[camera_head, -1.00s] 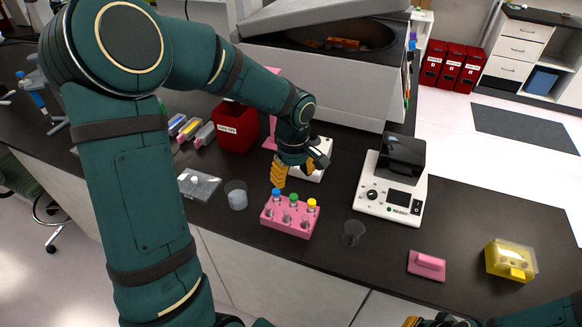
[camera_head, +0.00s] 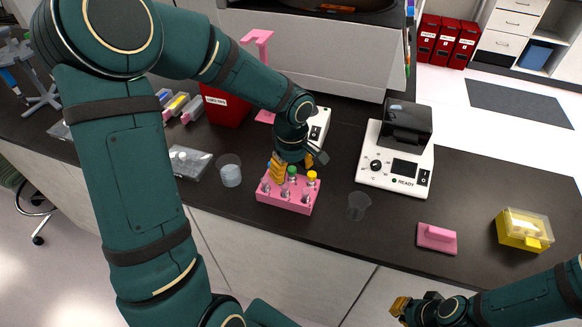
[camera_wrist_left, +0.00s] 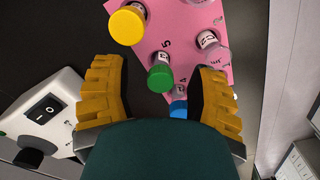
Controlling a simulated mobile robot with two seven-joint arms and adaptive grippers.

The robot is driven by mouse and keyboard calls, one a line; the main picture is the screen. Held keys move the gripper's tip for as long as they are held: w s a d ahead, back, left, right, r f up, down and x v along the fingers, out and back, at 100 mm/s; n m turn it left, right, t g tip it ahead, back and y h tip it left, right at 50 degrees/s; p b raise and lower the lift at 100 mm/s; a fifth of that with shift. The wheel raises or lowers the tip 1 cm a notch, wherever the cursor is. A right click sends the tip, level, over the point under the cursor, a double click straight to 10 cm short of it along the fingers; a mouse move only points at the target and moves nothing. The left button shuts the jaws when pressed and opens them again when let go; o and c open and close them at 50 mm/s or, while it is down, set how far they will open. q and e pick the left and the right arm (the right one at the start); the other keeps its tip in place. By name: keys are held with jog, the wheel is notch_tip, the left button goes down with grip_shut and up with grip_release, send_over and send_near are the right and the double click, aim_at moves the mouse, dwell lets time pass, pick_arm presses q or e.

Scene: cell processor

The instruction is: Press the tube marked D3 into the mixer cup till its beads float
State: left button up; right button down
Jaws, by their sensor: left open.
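The pink rack (camera_head: 289,203) on the black bench holds tubes with blue, green and yellow caps at the back and several other tubes in front. No D3 mark is legible. My left gripper (camera_head: 293,168) is open just above the rack's back row. In the left wrist view the green-capped tube (camera_wrist_left: 160,76) lies between its open fingers (camera_wrist_left: 158,95), the yellow-capped tube (camera_wrist_left: 127,24) is beyond, and the blue cap (camera_wrist_left: 179,108) is partly hidden. A small white device with a switch (camera_head: 318,126) stands behind, possibly the mixer; its cup is hidden. My right gripper (camera_head: 400,306) is at the lower right.
A white machine marked READY (camera_head: 398,165) stands right of the rack. Clear cups stand left (camera_head: 230,171) and right (camera_head: 358,206) of the rack. A pink block (camera_head: 436,238) and yellow box (camera_head: 523,230) are farther right. A red bin (camera_head: 226,105) stands behind left.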

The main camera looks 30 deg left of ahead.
aim_at(292, 168)
pick_arm(q)
grip_shut()
dwell(0.5)
jog(key=shift+r, duration=0.15)
jog(key=shift+r, duration=0.35)
jog(key=shift+r+p, duration=0.25)
jog(key=shift+p, duration=0.05)
jog(key=shift+r+p, duration=1)
jog(key=shift+r, duration=0.8)
jog(key=shift+w, duration=0.1)
